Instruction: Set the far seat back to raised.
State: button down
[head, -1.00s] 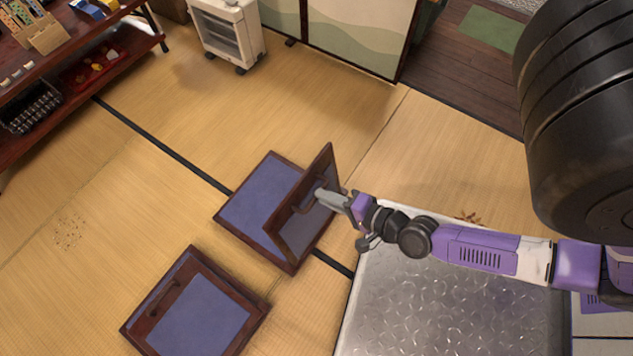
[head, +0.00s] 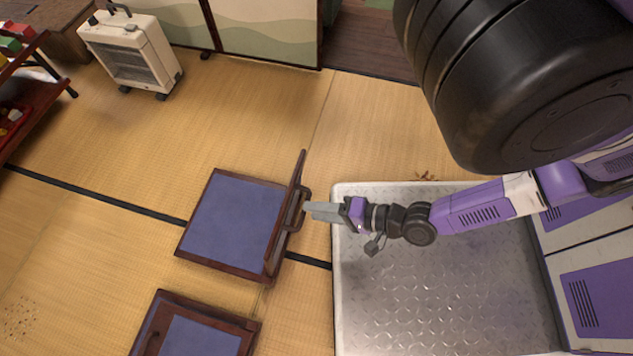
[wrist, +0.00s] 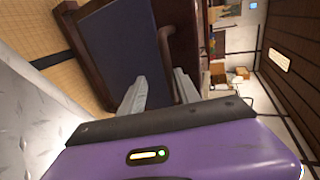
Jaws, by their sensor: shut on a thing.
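The far seat (head: 232,222) is a low legless chair with a dark wood frame and a blue pad, in the middle of the head view. Its back (head: 289,215) stands up steeply at the seat's right edge, seen nearly edge-on. A dark handle (head: 298,208) sticks out from the back's right side. My gripper (head: 307,209) is at this handle and shut on it. In the wrist view its two grey fingers (wrist: 160,88) are beside the handle (wrist: 166,50), with the back's blue panel (wrist: 115,50) behind; the exact contact is partly hidden.
A second seat (head: 200,335) with its back folded flat lies nearer, cut by the lower edge. My metal deck lies right of the far seat. A white heater (head: 130,52) stands at the upper left, by a dark shelf (head: 30,95). Tatami left of the seat is clear.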

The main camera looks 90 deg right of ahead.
jog(key=shift+s+a+f+g, duration=0.15)
jog(key=shift+s+f, duration=0.1)
jog(key=shift+f, duration=0.3)
jog(key=shift+s+a+f+g, duration=0.15)
jog(key=shift+s+f, duration=0.1)
jog(key=shift+f, duration=0.3)
jog(key=c, duration=1.5)
grip_release()
jog(key=shift+o, duration=0.2)
jog(key=shift+d+r, duration=0.1)
jog(key=shift+r, duration=0.05)
jog(key=p+v, duration=0.3)
jog(key=v, duration=0.4)
jog(key=shift+s+r, duration=0.15)
jog(key=shift+r, duration=0.15)
